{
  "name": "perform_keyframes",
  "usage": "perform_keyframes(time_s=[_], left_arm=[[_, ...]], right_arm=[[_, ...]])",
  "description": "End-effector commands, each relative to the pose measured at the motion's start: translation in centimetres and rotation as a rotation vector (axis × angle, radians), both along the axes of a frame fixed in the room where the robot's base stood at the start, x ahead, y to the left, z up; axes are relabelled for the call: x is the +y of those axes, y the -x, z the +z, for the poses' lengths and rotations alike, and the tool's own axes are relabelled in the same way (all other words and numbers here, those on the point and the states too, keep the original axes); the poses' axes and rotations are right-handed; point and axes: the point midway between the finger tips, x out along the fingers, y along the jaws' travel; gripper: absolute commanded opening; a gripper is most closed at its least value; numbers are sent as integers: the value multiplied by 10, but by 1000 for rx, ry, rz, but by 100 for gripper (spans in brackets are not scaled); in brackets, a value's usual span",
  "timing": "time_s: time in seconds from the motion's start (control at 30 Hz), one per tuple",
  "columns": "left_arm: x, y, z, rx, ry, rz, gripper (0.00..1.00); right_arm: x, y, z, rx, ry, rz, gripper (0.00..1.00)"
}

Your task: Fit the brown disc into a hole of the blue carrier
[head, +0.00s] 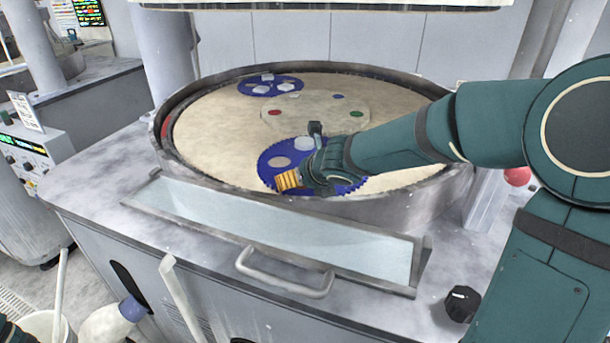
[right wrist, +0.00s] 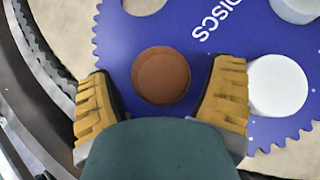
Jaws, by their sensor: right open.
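The blue toothed carrier (head: 267,172) lies at the front of the round platen, partly hidden by my right gripper. In the right wrist view the carrier (right wrist: 118,48) shows white lettering. The brown disc (right wrist: 161,76) appears within the outline of one of its holes, with a thin darker edge around it. I cannot tell whether it sits flush. My right gripper (head: 290,180) is low over the carrier; in the right wrist view its yellow-padded fingers (right wrist: 165,88) stand open on either side of the disc, apart from it. The gripper hides the disc in the head view. My left gripper is not in view.
White discs (right wrist: 277,87) occupy other carrier holes; one hole (head: 279,161) shows bare platen. A second blue carrier (head: 258,88) with white pieces lies at the back. A raised metal rim (head: 290,206) surrounds the platen, with a trough (head: 290,235) in front.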

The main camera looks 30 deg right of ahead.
Motion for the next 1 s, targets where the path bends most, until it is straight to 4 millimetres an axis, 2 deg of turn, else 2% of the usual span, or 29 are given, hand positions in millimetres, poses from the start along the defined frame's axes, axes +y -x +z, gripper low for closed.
perform_keyframes(time_s=[0.37,0.8,1.0], left_arm=[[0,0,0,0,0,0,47],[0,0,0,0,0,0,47],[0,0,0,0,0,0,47]], right_arm=[[-2,19,17,-3,-2,-4,82],[-1,70,62,-5,-2,1,82],[-2,86,75,-3,0,0,82]])
